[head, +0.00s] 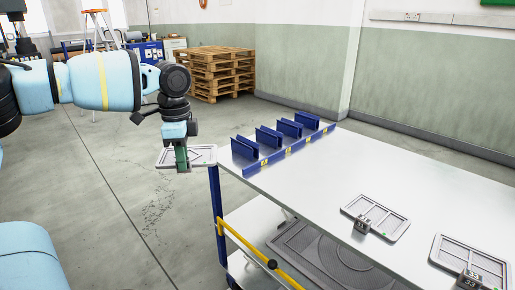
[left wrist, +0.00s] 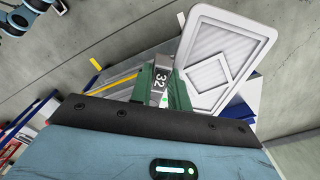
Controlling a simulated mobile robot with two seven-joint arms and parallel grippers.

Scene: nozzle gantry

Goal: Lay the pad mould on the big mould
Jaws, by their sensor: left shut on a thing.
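My left gripper (head: 182,160) is shut on the handle block of a grey pad mould (head: 203,155). It holds the mould roughly level in the air, just left of the table's far left corner. In the left wrist view the green fingers (left wrist: 161,88) grip the block marked 32, and the mould's ribbed panel (left wrist: 204,74) extends up and right. The big mould (head: 345,264), a large grey plate with curved grooves, lies on the shelf below the tabletop. The tabletop hides part of it. My right gripper is not in view.
Two similar grey plates with handle blocks lie on the tabletop, one near the middle (head: 388,218) and one at right (head: 480,256). A blue slotted rack (head: 248,163) stands along the back edge. A yellow rail (head: 246,245) runs along the cart's left side, beside the lower shelf.

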